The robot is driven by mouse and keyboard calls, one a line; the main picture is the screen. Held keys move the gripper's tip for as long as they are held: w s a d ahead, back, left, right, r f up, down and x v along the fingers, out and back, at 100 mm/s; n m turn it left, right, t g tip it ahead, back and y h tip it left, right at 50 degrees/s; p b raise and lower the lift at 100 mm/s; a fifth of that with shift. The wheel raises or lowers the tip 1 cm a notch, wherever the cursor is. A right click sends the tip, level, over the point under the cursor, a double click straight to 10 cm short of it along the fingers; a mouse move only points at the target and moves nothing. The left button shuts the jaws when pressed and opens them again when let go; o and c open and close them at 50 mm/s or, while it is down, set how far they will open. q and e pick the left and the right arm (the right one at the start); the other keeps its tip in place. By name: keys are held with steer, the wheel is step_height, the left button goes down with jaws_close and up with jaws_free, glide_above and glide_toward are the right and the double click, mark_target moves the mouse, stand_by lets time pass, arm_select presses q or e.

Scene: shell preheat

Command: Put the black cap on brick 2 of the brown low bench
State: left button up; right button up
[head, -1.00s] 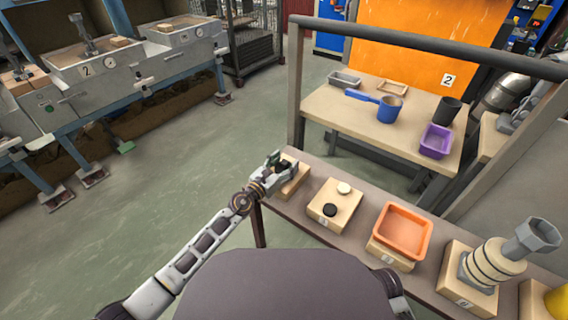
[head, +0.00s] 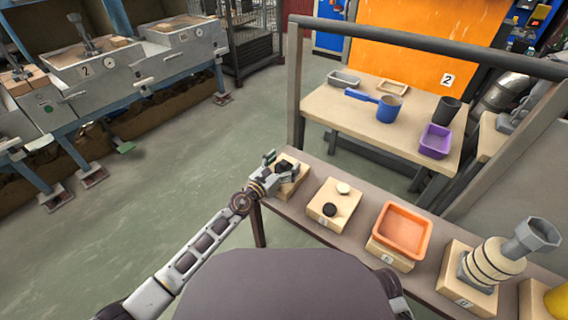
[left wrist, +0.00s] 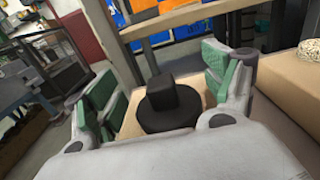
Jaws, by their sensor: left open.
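The black cap (head: 283,167), a round disc with a square knob, rests on the leftmost brick (head: 298,181) of the brown low bench (head: 293,215). In the left wrist view the cap (left wrist: 166,108) is upright between the fingers. My left gripper (head: 279,167) is open around the cap, with green pads apart from it on both sides. The brick numbers are too small for me to read surely. My right gripper is out of view.
An orange tray (head: 403,230) sits on another brick to the right, then a grey-and-cream stacked part (head: 490,263). A grey rail (head: 410,47) spans above a table with a blue pan (head: 388,109) and purple tray (head: 435,140).

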arm_select(q)
steer(key=shift+s+a, duration=0.4)
steer(key=shift+s, duration=0.1)
steer(key=b+v, duration=0.1)
steer(key=v, duration=0.8)
steer(key=shift+s+a, duration=0.4)
steer(key=shift+s, duration=0.2)
steer(key=shift+s+a, duration=0.1)
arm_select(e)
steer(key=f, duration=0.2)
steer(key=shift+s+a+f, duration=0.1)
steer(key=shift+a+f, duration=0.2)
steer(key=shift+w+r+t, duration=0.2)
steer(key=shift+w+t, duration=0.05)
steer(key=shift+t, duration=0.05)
